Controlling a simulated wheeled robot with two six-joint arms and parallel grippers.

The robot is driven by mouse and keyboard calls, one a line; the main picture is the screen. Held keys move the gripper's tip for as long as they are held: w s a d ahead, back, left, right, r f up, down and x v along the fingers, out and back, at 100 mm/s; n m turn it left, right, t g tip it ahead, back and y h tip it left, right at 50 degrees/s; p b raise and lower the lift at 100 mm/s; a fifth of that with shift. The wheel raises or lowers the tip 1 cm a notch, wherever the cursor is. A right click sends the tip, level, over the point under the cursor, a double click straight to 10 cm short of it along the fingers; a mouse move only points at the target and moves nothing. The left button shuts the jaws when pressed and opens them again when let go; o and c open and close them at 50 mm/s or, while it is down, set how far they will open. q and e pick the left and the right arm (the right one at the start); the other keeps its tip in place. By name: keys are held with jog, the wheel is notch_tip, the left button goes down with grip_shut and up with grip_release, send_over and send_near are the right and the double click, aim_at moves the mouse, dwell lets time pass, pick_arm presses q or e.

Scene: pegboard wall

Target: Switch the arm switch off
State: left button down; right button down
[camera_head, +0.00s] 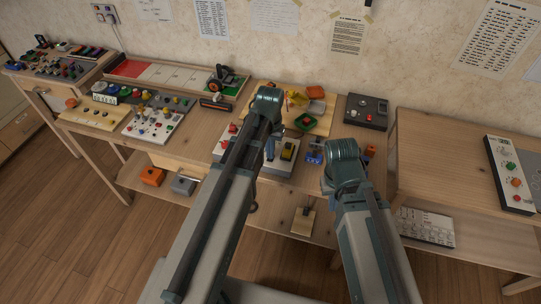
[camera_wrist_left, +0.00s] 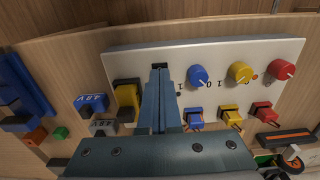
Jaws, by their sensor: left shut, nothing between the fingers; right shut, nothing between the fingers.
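A white control panel (camera_wrist_left: 215,55) fills the middle of the left wrist view. It has blue (camera_wrist_left: 198,76), yellow (camera_wrist_left: 240,72) and red (camera_wrist_left: 281,69) knobs, small coloured switches beside them, and a yellow-and-black rocker (camera_wrist_left: 128,98). I cannot tell which control is the arm switch. My left gripper (camera_wrist_left: 160,72) is shut and empty, its tips over the panel at a small black part, between the rocker and the blue knob. Whether they touch is unclear. In the head view, my left arm covers much of the panel (camera_head: 276,167). My right gripper's fingers are hidden behind its wrist.
A black box with a red button (camera_head: 366,112) stands at the back right. More boards crowd the left.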

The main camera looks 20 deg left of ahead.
pick_arm(q)
notch_tip(320, 180, up, 6)
jog(key=p, duration=0.6)
jog(key=shift+r, duration=0.25)
jog(key=s+d+m+y, duration=0.1)
jog(key=s+d+m, duration=0.2)
jog(key=s+d, duration=0.7)
jog(key=s, duration=0.4)
jog(key=shift+s+d, duration=0.15)
jog(key=shift+d, duration=0.1)
